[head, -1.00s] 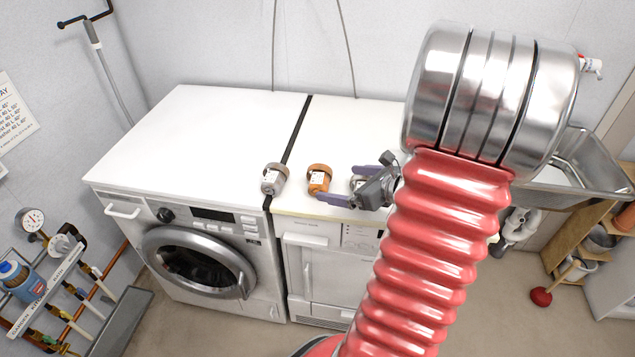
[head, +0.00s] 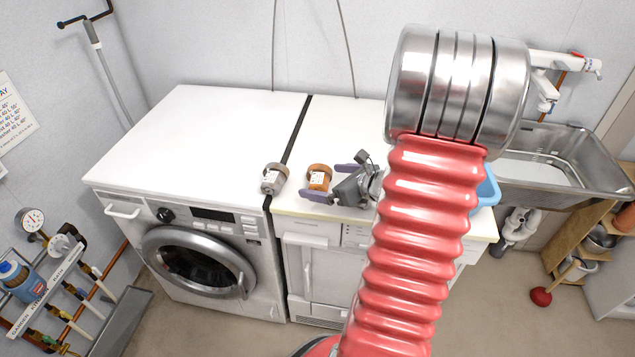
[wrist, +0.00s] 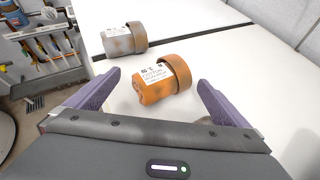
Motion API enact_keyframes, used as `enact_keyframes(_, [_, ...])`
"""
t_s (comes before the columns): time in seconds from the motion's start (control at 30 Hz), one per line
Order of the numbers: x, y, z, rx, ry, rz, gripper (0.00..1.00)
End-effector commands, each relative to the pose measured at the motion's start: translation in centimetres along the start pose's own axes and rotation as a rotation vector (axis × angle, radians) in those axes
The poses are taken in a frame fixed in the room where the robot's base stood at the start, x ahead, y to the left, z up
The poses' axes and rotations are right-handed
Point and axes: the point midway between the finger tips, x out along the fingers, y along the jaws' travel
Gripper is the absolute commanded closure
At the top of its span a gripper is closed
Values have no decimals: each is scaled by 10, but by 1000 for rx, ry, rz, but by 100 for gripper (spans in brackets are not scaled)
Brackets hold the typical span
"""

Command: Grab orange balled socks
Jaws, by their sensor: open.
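The orange balled socks (head: 319,177) form a rounded bundle with a thick brownish-orange cuff and a white label. They lie near the front edge of the white right-hand appliance top. They also show in the wrist view (wrist: 157,83), lying just ahead of and partly between the fingertips. My gripper (head: 329,182) has two purple fingers spread apart, one toward the back and one toward the front edge. In the wrist view my gripper (wrist: 160,80) is open, with a finger to either side of the socks. I cannot tell whether either finger touches them.
A similar grey bundle (head: 273,179) lies left of the orange one, near the dark gap between the two machines. The left machine top (head: 200,130) is clear. A blue tub (head: 488,190) shows partly behind my arm. A metal sink (head: 570,165) stands at the right.

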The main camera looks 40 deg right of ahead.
Motion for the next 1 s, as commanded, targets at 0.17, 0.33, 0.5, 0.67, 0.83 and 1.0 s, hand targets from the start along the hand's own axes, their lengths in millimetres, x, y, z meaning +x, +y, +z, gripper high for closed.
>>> enact_keyframes(0.17, [15, 0, -1, 0, 2, -1, 0])
enact_keyframes(0.33, [15, -1, -1, 0, 1, -2, 0])
enact_keyframes(0.5, [15, -1, -1, 0, 1, -2, 0])
enact_keyframes(0.67, [15, -1, -1, 0, 1, -2, 0])
enact_keyframes(0.83, [15, -1, -1, 1, 1, -2, 9])
enact_keyframes(1.0, [15, -1, -1, 1, 1, -2, 21])
